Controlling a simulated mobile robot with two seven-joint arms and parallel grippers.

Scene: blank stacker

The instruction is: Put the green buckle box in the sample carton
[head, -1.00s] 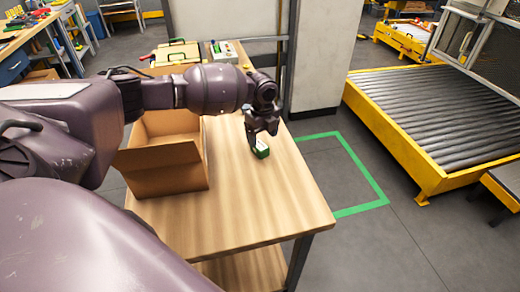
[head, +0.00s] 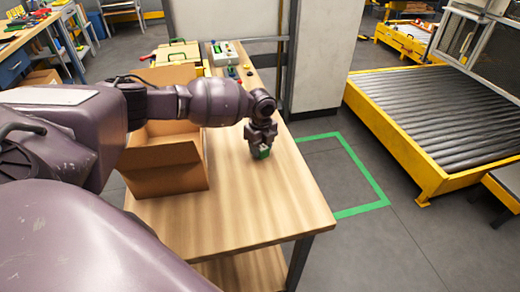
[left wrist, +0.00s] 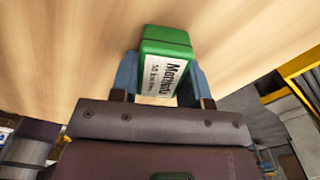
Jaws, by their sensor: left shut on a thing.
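The green buckle box (head: 263,154) is a small green box with a white printed label, seen close in the left wrist view (left wrist: 166,62). My left gripper (head: 262,146) is shut on it, with a blue finger on each side of the box in the left wrist view (left wrist: 158,80). The gripper points down over the right part of the wooden table. I cannot tell whether the box touches the tabletop. The sample carton (head: 168,178) is an open brown cardboard box on the table to the left, partly hidden behind my left arm. My right gripper is not in view.
The wooden table (head: 245,215) is bare in front of the gripper and to its right edge. Green and yellow cases (head: 178,52) and a pale device (head: 224,52) stand at its far end. A roller conveyor (head: 440,110) stands to the right, beyond green floor tape.

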